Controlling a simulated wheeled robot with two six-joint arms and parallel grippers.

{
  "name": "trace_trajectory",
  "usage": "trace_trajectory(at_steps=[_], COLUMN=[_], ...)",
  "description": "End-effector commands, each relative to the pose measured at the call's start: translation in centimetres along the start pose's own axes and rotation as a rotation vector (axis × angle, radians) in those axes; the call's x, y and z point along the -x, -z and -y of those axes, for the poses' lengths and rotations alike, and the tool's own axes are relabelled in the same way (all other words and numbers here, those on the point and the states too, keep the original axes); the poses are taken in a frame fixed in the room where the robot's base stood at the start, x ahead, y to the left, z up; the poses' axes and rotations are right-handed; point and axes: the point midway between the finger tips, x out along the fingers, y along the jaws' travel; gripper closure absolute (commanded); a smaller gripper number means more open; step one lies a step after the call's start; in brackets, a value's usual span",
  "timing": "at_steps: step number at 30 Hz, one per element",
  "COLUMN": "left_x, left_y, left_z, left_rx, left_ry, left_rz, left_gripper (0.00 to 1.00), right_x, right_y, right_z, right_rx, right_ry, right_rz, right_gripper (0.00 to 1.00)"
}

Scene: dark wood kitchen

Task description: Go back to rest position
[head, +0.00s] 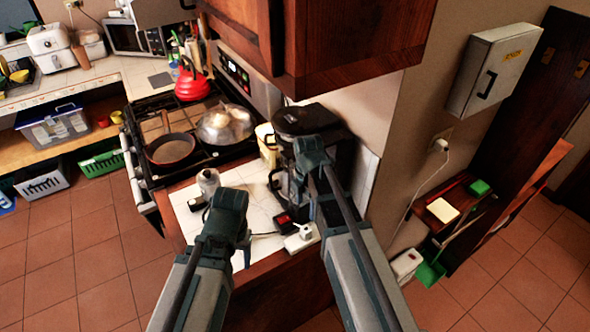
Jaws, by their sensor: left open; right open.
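My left gripper (243,255) is in the lower middle of the head view, in front of the white tiled counter (262,185). It is open and holds nothing that I can see. My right gripper (300,190) is further right and higher in the picture, overlapping the black coffee machine (305,118). It is open; its fingers are partly hidden by my arm and hard to make out. Whether it touches the machine I cannot tell.
A stove with a frying pan (170,149), a shiny pot (224,125) and a red kettle (192,82) stands to the left. A wooden cabinet (345,40) hangs above. Floor (75,255) is clear at the lower left.

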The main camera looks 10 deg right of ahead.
Motion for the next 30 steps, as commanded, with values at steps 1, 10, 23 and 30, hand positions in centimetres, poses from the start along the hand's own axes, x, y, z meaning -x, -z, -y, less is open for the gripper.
trace_trajectory(at_steps=[1, 10, 23, 30], left_x=[0.0, -1.2, -6.0, -7.6], left_y=[0.0, 0.1, 0.3, 0.4], left_z=[0.0, -0.1, -0.6, -0.7], left_rx=[0.0, -0.001, -0.006, -0.008], left_ry=[0.0, 0.0, 0.001, 0.002], left_rz=[0.0, 0.0, 0.0, 0.0], left_gripper=[0.38, 0.38, 0.38, 0.38], right_x=[0.0, -1.2, -5.9, -7.5], right_y=[0.0, 1.9, 10.7, 13.5], right_z=[0.0, 1.0, 6.7, 9.2], right_rx=[0.0, -0.146, -1.049, -1.439], right_ry=[0.0, 0.008, 0.011, -0.015], right_rz=[0.0, 0.007, 0.079, 0.111], right_gripper=[0.23, 0.23, 0.23, 0.23])
